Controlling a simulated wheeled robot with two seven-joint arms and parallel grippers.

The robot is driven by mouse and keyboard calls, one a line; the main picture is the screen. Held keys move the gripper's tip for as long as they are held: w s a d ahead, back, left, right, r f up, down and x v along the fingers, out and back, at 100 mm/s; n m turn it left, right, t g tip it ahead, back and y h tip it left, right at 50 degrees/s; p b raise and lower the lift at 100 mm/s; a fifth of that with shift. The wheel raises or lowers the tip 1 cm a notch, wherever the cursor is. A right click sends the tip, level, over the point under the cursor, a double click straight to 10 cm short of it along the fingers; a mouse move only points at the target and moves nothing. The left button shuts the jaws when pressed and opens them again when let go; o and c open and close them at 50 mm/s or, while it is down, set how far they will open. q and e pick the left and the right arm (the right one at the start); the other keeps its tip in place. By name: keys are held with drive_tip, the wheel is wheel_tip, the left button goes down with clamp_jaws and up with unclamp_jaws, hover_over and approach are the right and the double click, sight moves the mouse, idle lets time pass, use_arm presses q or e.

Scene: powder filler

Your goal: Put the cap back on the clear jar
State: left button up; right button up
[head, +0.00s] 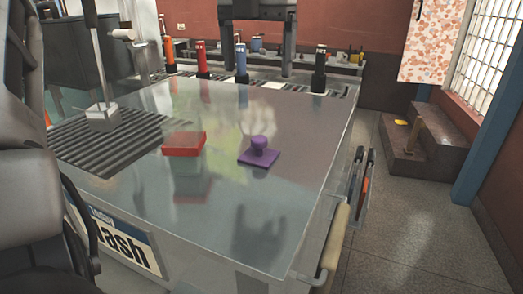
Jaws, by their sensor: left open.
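A purple cap-like piece (259,153), a square plate with a round knob on top, lies on the shiny counter (290,215) right of the middle. To its left is a squarish thing with a red upper part (184,143). A see-through greenish shape (191,183) shows below the red; I cannot tell whether this is the clear jar's body or a reflection. My left gripper (82,232) is at the lower left, partly cut off, open and apart from both things. My right gripper is out of view.
Several coloured bottles, including a red one (202,60) and a blue one (241,62), stand along the back edge. A grey block on a rod (103,115) is over the slatted area at left. The counter's front right is clear. A handle (334,240) juts from its right side.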

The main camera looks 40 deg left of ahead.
use_arm(q)
drive_tip(key=b, duration=0.1)
approach(260, 137)
wheel_tip(260, 137, down, 5)
drive_tip(key=shift+s+a+f, duration=0.1)
drive_tip(key=shift+f, duration=0.4)
wheel_tip(260, 137, down, 5)
drive_tip(key=shift+f, duration=0.1)
idle(0.3)
drive_tip(key=c, duration=1)
